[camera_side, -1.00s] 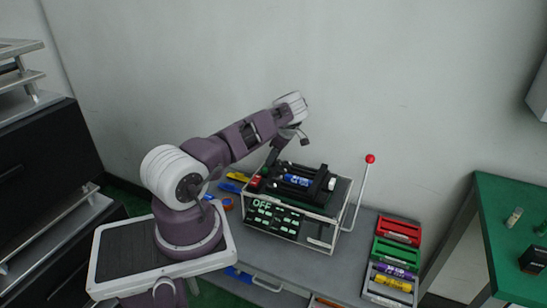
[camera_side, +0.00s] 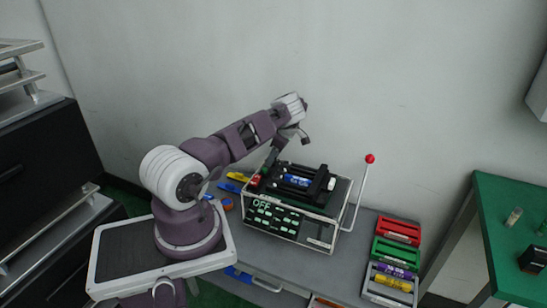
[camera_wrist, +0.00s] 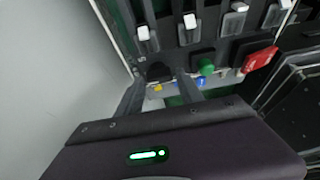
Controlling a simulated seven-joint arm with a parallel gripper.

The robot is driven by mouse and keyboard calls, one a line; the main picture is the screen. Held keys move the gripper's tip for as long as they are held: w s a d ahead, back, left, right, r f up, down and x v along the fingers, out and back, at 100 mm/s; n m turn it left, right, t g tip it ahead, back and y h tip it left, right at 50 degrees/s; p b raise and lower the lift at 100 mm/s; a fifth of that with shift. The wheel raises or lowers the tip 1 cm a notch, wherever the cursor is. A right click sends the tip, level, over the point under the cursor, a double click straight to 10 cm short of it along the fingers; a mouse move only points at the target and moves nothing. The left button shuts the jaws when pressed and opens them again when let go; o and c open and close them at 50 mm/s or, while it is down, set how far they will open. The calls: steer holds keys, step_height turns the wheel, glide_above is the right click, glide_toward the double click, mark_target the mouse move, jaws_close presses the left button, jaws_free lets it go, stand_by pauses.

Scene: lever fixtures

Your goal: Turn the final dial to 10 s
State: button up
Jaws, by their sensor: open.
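The machine (camera_side: 318,232) is a pale-framed box on the grey bench, with a green "OFF" readout (camera_side: 262,203) on its dark front. My gripper (camera_side: 264,170) points down at the machine's rear left corner. In the wrist view my gripper (camera_wrist: 160,84) has its two fingers apart, near a round black knob (camera_wrist: 158,70) at the panel's edge. This knob may be the dial; its setting cannot be read. Contact between fingers and knob cannot be told. A green knob (camera_wrist: 207,66) sits to its right.
White-capped sliders (camera_wrist: 190,21) and a red block (camera_wrist: 262,58) lie close to the fingers. A red-balled lever (camera_side: 370,159) rises at the machine's right. A blue marker (camera_side: 297,180) lies on top. Coloured trays (camera_side: 398,231) stand further right. The wall is close behind.

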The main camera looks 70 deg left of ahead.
steer(key=v, duration=0.7)
steer(key=w+d+r+m+t, duration=0.1)
steer(key=w+d+r, duration=0.15)
steer(key=r, duration=0.35)
steer(key=w+d+r+m+t, duration=0.1)
steer(key=d+r, duration=0.2)
steer(key=r, duration=0.2)
steer(key=d+r+m+t+h, duration=0.3)
steer(key=d+r+m, duration=0.4)
steer(key=d+r, duration=1)
steer(key=s+d+r+m+t+h, duration=0.1)
steer(key=s+d+r+m, duration=0.25)
steer(key=d, duration=0.35)
steer(key=s+d+r+m+t, duration=0.15)
steer(key=s+d+m, duration=0.25)
steer(key=d, duration=0.4)
steer(key=s+d+m, duration=0.5)
steer(key=s, duration=0.3)
steer(key=s+d+f+m+t, duration=0.1)
steer(key=s+d+m, duration=0.4)
steer(key=s, duration=0.4)
steer(key=shift+f+y, duration=0.3)
steer(key=shift+y, duration=0.1)
